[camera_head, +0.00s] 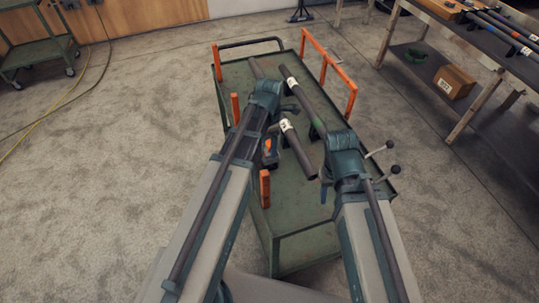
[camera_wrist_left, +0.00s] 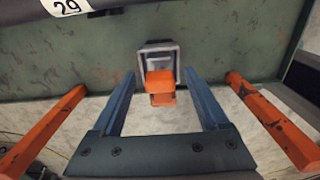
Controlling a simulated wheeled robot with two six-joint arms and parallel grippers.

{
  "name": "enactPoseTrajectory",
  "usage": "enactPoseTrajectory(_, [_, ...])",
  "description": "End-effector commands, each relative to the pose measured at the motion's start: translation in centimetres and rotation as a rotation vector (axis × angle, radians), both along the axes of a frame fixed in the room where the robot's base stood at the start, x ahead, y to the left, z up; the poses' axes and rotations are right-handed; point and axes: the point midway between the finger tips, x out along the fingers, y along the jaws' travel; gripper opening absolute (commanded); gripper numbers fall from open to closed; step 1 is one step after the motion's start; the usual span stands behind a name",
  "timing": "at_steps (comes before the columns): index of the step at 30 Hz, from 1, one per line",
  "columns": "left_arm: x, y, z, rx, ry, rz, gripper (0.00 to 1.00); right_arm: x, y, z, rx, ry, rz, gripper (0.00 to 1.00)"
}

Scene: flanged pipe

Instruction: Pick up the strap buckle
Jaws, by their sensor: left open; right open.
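The strap buckle (camera_wrist_left: 160,88), an orange tab on a grey square frame, sits on the green cart (camera_wrist_left: 100,52) near its edge. It also shows small, orange and dark, in the head view (camera_head: 268,147). My left gripper (camera_wrist_left: 162,72) is open. In the left wrist view the buckle appears between its two blue fingers, with a gap on each side. I cannot tell how far beyond the fingertips it is. My right gripper (camera_head: 326,186) is at the cart's right side, apart from the buckle, and small in view.
Dark pipes with white labels (camera_head: 287,125) lie on the cart near the buckle; one labelled 29 (camera_wrist_left: 68,8) crosses the top of the wrist view. Orange posts (camera_wrist_left: 262,115) stand along the cart's edge on both sides of the gripper. A workbench (camera_head: 480,45) stands at the right.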

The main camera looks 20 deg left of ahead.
Motion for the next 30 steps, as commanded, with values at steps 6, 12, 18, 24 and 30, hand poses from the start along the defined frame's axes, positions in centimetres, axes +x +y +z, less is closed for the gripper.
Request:
enactPoseTrajectory(6, [-0.01,0.01,0.05,0.000,0.000,0.000,0.47,0.00,0.01,0.05,0.000,0.000,0.000,0.50])
enactPoseTrajectory(12, [-0.01,0.01,0.05,0.000,0.000,0.000,0.11,0.00,0.01,0.05,0.000,0.000,0.000,0.50])
enactPoseTrajectory(18, [0.00,0.01,0.05,0.000,0.000,0.000,0.00,0.00,0.01,0.05,0.000,0.000,0.000,0.50])
enactPoseTrajectory(24, [0.00,0.01,0.05,0.000,0.000,0.000,0.00,0.00,0.01,0.05,0.000,0.000,0.000,0.50])
enactPoseTrajectory(30, [0.00,0.01,0.04,0.000,0.000,0.000,0.00,0.00,0.00,0.04,0.000,0.000,0.000,0.50])
